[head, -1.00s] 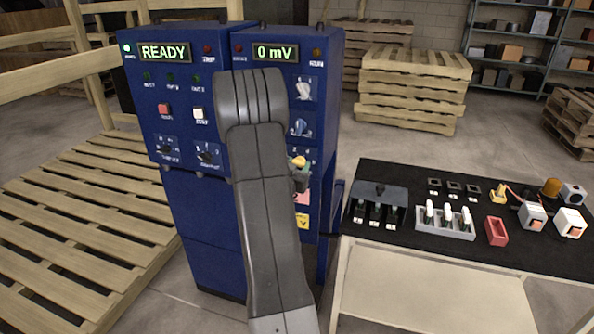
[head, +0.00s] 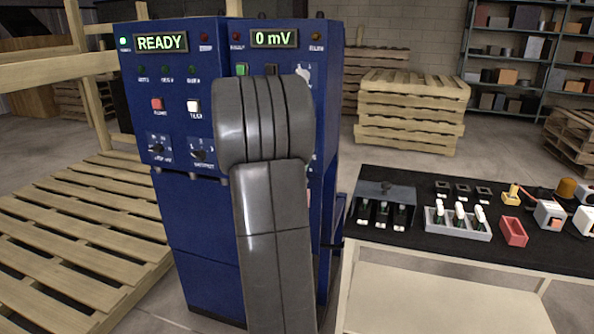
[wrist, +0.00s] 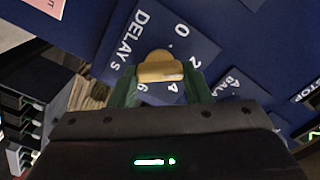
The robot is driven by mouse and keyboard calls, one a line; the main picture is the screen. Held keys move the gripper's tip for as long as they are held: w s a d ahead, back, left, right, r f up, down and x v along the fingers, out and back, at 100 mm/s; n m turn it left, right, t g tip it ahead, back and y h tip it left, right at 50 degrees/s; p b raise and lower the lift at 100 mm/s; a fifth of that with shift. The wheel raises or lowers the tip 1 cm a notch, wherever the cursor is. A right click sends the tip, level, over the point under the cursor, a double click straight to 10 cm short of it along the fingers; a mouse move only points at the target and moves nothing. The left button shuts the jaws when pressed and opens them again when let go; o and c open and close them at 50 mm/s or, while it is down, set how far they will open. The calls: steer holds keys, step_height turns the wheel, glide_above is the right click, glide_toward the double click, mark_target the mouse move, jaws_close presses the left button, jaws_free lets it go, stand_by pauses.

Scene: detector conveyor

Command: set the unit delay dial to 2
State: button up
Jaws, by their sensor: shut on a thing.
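In the wrist view the delay dial's tan knob (wrist: 160,66) sits on a blue plate (wrist: 165,18) lettered "DELAY s". In the head view my arm hides the gripper and this dial on the blue cabinet (head: 205,240).
The cabinet's displays read READY (head: 161,42) and 0 mV (head: 274,38). Two other dials, left (head: 157,149) and right (head: 199,155), sit lower left. A black-topped bench (head: 395,243) with a red tray (head: 514,232) stands right. Pallets (head: 75,215) lie left.

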steer(key=shift+f+m+b, duration=0.1)
steer(key=shift+m+b, duration=0.35)
steer(key=shift+m, duration=0.15)
steer(key=o, duration=1)
steer(key=v, duration=1.4)
steer(key=shift+w, duration=0.15)
steer(key=x, duration=1.3)
steer(key=shift+w+d, duration=0.15)
steer(key=shift+w, duration=0.2)
